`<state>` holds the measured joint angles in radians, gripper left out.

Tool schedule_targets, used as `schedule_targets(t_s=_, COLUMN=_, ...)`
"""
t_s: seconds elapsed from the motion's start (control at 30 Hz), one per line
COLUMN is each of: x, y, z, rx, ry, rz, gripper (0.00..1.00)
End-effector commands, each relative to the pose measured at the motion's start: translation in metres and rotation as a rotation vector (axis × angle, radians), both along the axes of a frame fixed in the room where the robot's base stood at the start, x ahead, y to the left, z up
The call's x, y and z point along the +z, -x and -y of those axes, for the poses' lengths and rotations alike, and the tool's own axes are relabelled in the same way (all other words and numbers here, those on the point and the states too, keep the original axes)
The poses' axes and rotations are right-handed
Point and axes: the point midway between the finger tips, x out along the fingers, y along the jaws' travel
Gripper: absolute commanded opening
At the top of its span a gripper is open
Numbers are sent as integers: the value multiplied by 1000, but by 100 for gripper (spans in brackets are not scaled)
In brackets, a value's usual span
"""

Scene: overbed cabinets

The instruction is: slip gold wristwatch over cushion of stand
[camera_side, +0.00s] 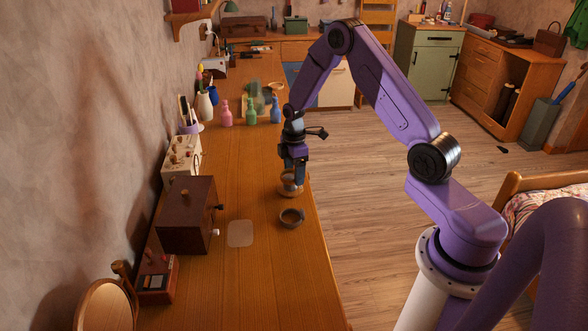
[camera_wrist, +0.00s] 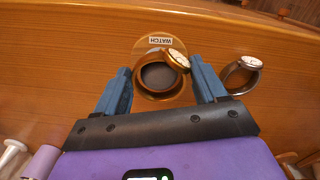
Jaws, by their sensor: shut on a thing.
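The gold wristwatch (camera_wrist: 154,93) is between the fingers of my gripper (camera_wrist: 163,88) in the wrist view, its pale dial to the upper right. My gripper is shut on its band. The round wooden stand with a WATCH label (camera_wrist: 153,41) is directly below and behind the watch. A dark grey cushion top (camera_wrist: 158,76) shows inside the band loop. How far the band is down around the cushion I cannot tell. In the side view my gripper (camera_side: 291,180) points down over the stand (camera_side: 290,193) near the desk's right edge.
A second watch, brown and silver with a pale dial (camera_wrist: 241,72), lies close beside my right finger. A pale square mat (camera_side: 240,233) and a dark wooden box (camera_side: 187,215) are nearer the wall. Colored bottles (camera_side: 251,110) stand farther back.

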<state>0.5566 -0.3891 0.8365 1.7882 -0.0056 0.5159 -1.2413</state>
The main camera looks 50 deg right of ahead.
Motion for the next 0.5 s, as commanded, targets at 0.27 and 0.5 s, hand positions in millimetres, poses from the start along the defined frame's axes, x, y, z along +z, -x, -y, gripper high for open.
schedule_targets(t_s=0.27, x=-5, y=0, z=0, rx=0, ry=0, rz=1, gripper=39)
schedule_targets(t_s=0.5, x=-9, y=0, z=0, rx=0, ry=0, rz=1, gripper=39)
